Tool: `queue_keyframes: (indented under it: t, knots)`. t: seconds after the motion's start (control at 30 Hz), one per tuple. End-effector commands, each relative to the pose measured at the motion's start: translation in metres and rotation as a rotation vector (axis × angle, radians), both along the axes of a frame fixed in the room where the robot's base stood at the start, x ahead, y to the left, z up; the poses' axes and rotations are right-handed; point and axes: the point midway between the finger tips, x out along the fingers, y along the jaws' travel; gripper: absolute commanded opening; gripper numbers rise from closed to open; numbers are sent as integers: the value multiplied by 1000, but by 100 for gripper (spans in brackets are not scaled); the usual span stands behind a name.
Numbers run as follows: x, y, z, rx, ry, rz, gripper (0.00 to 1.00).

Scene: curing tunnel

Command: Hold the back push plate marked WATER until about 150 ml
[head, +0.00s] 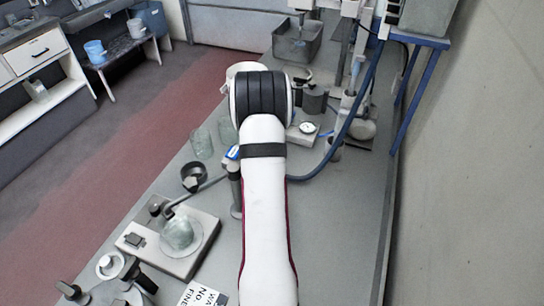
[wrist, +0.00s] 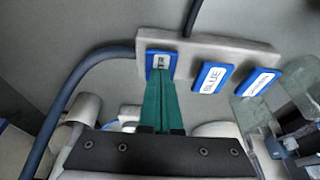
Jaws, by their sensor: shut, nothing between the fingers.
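In the wrist view a pale bar carries three blue-framed push plates. The left plate (wrist: 161,62) has a small label that I cannot read, partly covered by my fingers. The middle plate (wrist: 211,78) reads BLUE; the right plate (wrist: 260,83) has a label too blurred to read. I cannot tell which one is marked WATER. My gripper (wrist: 162,76) is shut and empty, its green fingertips over the lower part of the left plate. Whether they touch or press it is unclear.
A blue hose (wrist: 80,70) curves left of the bar. Clear glassware (wrist: 255,115) stands at the right. In the head view, a glass beaker (head: 179,232) sits on a bench device, an empty glass (head: 201,146) stands farther back, and a grey basin (head: 297,45) is at the far end.

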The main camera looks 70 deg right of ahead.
Motion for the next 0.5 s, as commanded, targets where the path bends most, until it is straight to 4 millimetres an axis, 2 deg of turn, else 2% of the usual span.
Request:
queue_keyframes:
  t: [0.03, 0.3, 0.37, 0.5]
  knots:
    - [-4, 8, -9, 28, 11, -6, 0]
    - [-4, 8, -6, 26, 10, -6, 0]
    - [-3, 7, 0, 24, 9, -6, 0]
    - [-1, 3, 31, 9, 3, -4, 0]
